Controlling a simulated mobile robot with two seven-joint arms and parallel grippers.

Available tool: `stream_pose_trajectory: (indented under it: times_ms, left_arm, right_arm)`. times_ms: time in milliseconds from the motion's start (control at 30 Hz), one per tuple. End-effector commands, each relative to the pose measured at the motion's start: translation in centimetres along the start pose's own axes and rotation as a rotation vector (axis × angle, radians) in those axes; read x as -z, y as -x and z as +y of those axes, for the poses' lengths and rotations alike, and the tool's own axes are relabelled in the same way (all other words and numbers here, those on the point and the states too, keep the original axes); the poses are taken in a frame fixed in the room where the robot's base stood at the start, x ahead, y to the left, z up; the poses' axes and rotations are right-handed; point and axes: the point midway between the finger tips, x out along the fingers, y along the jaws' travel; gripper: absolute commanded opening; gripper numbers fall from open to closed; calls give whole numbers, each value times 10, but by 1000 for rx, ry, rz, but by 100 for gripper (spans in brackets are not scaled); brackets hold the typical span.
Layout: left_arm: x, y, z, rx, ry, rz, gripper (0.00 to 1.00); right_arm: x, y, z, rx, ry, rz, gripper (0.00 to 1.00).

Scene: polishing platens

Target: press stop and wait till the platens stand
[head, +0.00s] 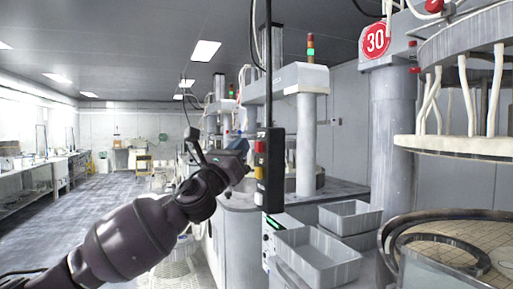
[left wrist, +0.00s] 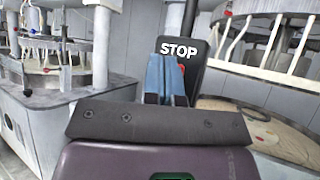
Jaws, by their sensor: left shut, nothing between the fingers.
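A black hanging control box (head: 270,170) with red and yellow buttons on its left side hangs in the middle of the head view. The upper platen (head: 465,145) hangs at the right above the lower platen (head: 480,235), which carries dark rings. One picture does not show whether they turn.
Grey bins (head: 315,258) stand below and right of the control box. A signal tower (head: 310,48) stands on the machine behind. An open aisle (head: 95,210) runs at the left beside long benches (head: 35,185).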

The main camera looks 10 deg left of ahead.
Motion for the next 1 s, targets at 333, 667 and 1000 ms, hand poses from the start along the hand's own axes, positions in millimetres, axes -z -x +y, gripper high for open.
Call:
stream_pose_trajectory:
  times_ms: [333,667,1000]
  left_arm:
    - [-15,19,15,-2,-2,-1,0]
    - [-24,33,24,-1,-1,0,0]
    - [-24,33,24,0,0,0,0]
  right_arm:
    - [13,1,0,1,1,17,71]
    - [20,1,1,1,2,26,71]
    - [16,3,1,0,0,19,71]
